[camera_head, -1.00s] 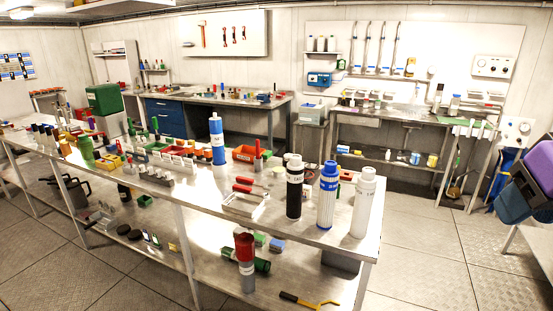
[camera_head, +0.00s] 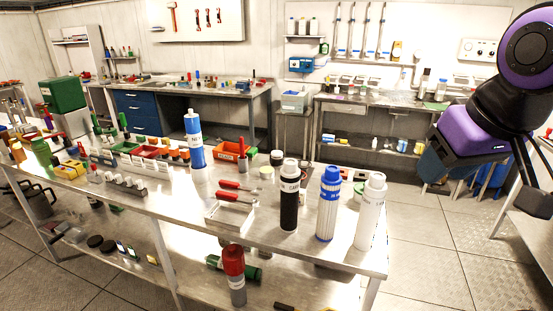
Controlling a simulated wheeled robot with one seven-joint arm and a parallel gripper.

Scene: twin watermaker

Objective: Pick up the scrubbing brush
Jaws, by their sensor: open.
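I cannot make out the scrubbing brush for certain among the many small items in the head view. My purple and black arm reaches in at the upper right. A dark part at its lower end, by the right picture edge, looks like my gripper (camera_head: 535,204). It is open, hangs right of the long metal workbench (camera_head: 190,208) and is apart from it. No object shows in it.
The bench front holds a black bottle (camera_head: 289,205), a blue-and-white cartridge (camera_head: 328,205) and a white bottle (camera_head: 370,215). A red-capped cylinder (camera_head: 234,275) stands on its lower shelf. A sink counter (camera_head: 335,101) is at the back. The floor (camera_head: 440,240) right of the bench is clear.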

